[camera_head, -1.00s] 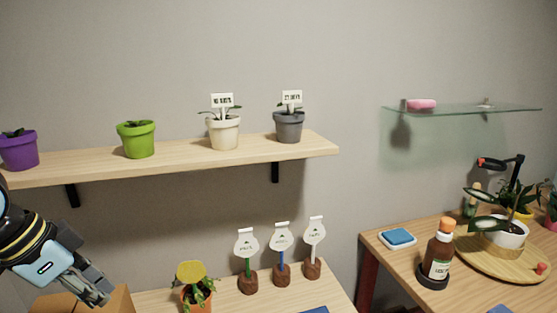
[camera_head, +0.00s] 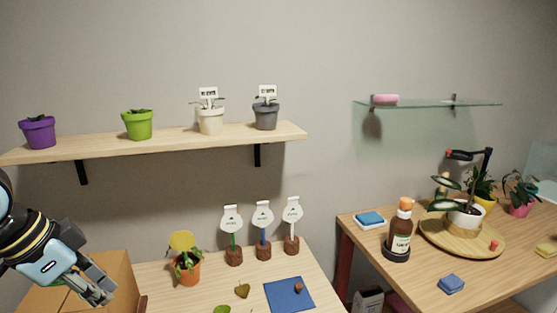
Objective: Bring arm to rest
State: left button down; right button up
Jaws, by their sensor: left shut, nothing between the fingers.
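My left gripper (camera_head: 98,289) is at the lower left in the head view. Its fingers are shut with nothing between them and point down and to the right. It shows in front of a cardboard box (camera_head: 116,264); whether it touches the box I cannot tell. My right gripper is not in view.
A wooden shelf (camera_head: 180,146) with several pots runs above the left table (camera_head: 195,296). That table bears an orange potted plant (camera_head: 186,268), plant markers on stands and a blue mat (camera_head: 277,303). The right table (camera_head: 345,228) holds a brown bottle (camera_head: 400,237) and a round wooden tray (camera_head: 434,239).

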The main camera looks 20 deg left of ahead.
pick_arm(q)
jog(key=s+a+f+n+b, duration=0.15)
jog(key=f+b, duration=0.45)
jog(key=f, duration=0.9)
jog(key=s+f+n+g+y+b, duration=0.1)
jog(key=s+f+n+b, duration=0.3)
jog(key=f, duration=1)
jog(key=s+a+f+n+b, duration=0.15)
jog(key=f+b, duration=0.55)
jog(key=f, duration=0.8)
pick_arm(e)
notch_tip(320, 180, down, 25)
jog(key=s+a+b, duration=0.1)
jog(key=b, duration=0.6)
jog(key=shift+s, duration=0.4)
pick_arm(q)
jog(key=s+d+f+m+g+y, duration=0.1)
jog(key=s+d+f, duration=0.3)
jog(key=s+f, duration=0.8)
jog(key=s+d+f+g+y, duration=0.1)
jog(key=s+d+f, duration=0.4)
jog(key=s+f, duration=0.8)
jog(key=shift+s+f+m, duration=0.3)
jog(key=shift+f+m, duration=0.1)
jog(key=shift+f, duration=0.05)
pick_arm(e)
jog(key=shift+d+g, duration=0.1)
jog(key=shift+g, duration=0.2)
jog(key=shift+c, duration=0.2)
